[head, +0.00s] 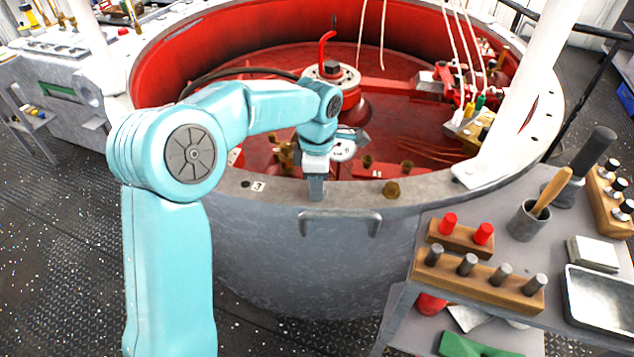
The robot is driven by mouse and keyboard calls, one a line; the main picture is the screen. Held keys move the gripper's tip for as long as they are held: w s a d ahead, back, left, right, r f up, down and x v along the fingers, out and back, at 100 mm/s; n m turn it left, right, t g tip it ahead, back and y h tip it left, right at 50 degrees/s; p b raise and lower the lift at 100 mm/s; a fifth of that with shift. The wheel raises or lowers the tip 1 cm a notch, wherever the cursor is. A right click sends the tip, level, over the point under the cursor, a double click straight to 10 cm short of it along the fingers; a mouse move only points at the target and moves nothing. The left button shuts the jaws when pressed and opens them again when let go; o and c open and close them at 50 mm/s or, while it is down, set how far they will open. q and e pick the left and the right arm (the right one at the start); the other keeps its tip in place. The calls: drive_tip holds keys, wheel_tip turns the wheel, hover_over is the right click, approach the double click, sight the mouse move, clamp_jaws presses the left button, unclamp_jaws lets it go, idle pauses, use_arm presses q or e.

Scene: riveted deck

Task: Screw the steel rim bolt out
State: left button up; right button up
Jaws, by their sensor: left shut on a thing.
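The round grey vat (270,235) has a wide metal rim and a red inside. My left gripper (316,192) points straight down at the front of this rim, with its grey fingers shut. It is shut on the steel rim bolt, which the fingers hide almost wholly. I cannot tell how far the bolt stands out of the rim. A brass hex bolt (391,189) sits on the rim to the right of the gripper, apart from it. My right gripper is not in view.
A small numbered label (258,186) is on the rim left of the gripper. A handle (340,217) is on the vat's front wall. A grey bench (510,225) at right holds a wooden block with steel pegs (478,279), a cup (527,220) and a metal tray (600,300).

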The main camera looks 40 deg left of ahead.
use_arm(q)
drive_tip(key=n, duration=0.4)
drive_tip(key=shift+s+f+n, duration=0.2)
drive_tip(key=shift+f+n, duration=0.05)
drive_tip(key=shift+n, duration=0.05)
drive_tip(key=n+b, duration=0.1)
drive_tip(key=n, duration=0.3)
drive_tip(key=shift+n, duration=0.3)
drive_tip(key=o, duration=1)
drive_tip(key=shift+w, duration=0.1)
drive_tip(key=shift+o, duration=0.2)
drive_tip(key=shift+r, duration=0.15)
drive_tip(key=shift+r, duration=0.1)
wheel_tip(320, 180, up, 16)
drive_tip(key=p, duration=0.3)
